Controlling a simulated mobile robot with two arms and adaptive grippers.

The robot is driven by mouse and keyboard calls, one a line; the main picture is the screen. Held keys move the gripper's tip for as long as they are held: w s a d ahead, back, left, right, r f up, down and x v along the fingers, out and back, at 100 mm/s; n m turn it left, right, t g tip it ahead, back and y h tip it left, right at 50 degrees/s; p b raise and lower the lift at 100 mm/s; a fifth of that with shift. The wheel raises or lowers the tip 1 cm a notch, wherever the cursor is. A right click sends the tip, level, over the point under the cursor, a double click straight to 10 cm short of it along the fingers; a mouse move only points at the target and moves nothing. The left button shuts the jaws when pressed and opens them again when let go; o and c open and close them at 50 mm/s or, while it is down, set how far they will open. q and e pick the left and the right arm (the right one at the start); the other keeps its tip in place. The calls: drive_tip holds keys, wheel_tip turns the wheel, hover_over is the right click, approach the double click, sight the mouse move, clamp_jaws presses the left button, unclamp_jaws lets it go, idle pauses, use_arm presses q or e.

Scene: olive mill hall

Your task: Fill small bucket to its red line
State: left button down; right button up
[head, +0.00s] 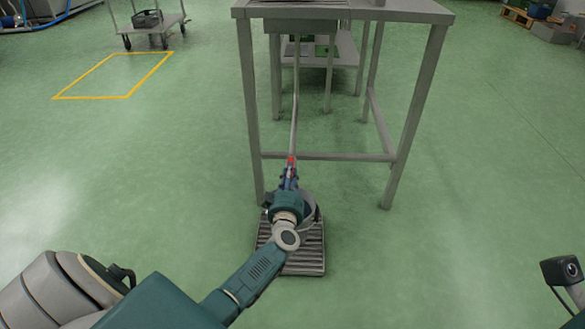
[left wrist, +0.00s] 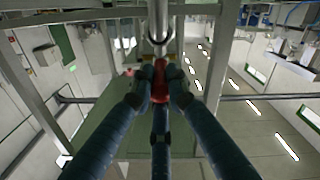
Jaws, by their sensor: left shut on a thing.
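A small grey bucket (head: 311,213) stands on a slatted floor grate (head: 304,263), mostly hidden behind my left gripper and wrist. Its inside, its red line and any liquid level cannot be seen. A thin metal pipe (head: 294,110) comes down from the table to a red handle (head: 291,160). My left gripper (head: 290,172) is shut on this red handle, above the bucket. In the left wrist view my left gripper (left wrist: 160,76) has its fingers closed around the red handle (left wrist: 160,92), just below the shiny pipe end (left wrist: 158,40). My right gripper is out of view.
A grey metal table (head: 345,10) stands over the pipe, with legs and a low crossbar (head: 330,156) just beyond my gripper. A cart (head: 148,22) and a yellow floor outline (head: 113,75) are at the back left. The green floor on both sides is clear.

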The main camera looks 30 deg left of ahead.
use_arm(q)
drive_tip(key=c, duration=1.7)
unclamp_jaws()
drive_tip(key=shift+s, duration=0.1)
drive_tip(key=v, duration=1.2)
